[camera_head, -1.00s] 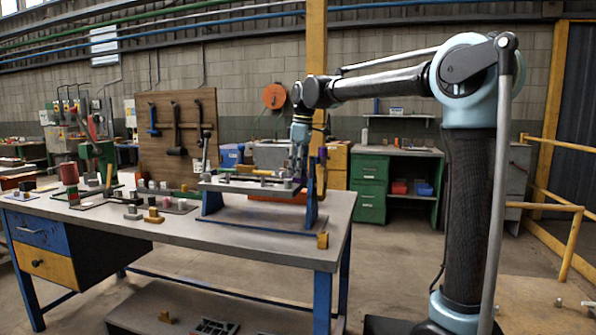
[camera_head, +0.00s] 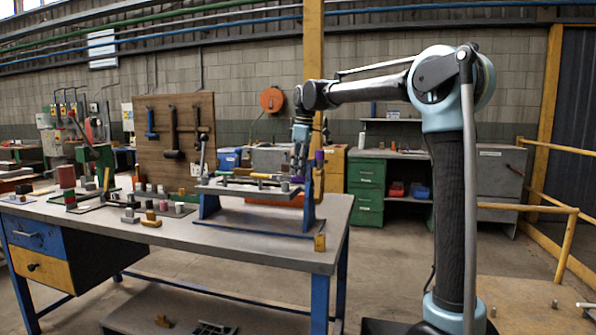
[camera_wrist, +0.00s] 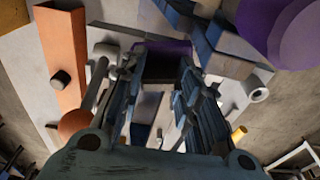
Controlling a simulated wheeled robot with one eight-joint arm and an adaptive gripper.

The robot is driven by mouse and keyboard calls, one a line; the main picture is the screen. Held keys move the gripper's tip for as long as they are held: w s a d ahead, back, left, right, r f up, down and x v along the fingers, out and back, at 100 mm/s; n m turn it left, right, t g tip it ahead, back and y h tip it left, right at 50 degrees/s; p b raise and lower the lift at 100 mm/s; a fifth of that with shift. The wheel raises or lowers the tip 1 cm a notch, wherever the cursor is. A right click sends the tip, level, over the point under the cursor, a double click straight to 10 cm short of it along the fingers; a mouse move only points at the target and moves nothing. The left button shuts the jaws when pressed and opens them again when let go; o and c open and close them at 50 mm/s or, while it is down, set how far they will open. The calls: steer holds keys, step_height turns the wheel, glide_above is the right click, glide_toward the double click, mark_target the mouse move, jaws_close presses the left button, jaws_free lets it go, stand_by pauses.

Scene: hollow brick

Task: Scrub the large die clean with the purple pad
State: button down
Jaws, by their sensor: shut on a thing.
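My gripper (camera_head: 299,160) points down over the raised grey fixture (camera_head: 237,190) on the bench. In the wrist view its dark blue fingers (camera_wrist: 160,85) close on a purple pad (camera_wrist: 168,62), which shows between their tips. I cannot tell which piece is the large die, nor whether the pad touches anything. A separate round purple thing (camera_wrist: 290,35) shows at the top right of the wrist view. A purple patch (camera_head: 320,157) also shows just right of my gripper in the head view.
The fixture stands on blue legs on the workbench (camera_head: 265,250). Several small blocks (camera_head: 150,200) lie left of it. A tool board (camera_head: 175,135) stands behind. In the wrist view an orange bar (camera_wrist: 62,60) and a grey tube (camera_wrist: 257,92) flank my fingers.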

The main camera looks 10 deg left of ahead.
steer(key=shift+w, duration=0.3)
steer(key=shift+s+a+f, duration=0.1)
steer(key=shift+s+f, duration=0.3)
steer(key=shift+s, duration=0.15)
steer(key=shift+s+a+r, duration=0.15)
steer(key=shift+s, duration=1.75)
steer(key=shift+s+a+r, duration=0.15)
steer(key=shift+s, duration=1.7)
steer(key=shift+r, duration=0.1)
steer(key=shift+r, duration=2.9)
steer(key=shift+r, duration=1.5)
steer(key=shift+f, duration=0.1)
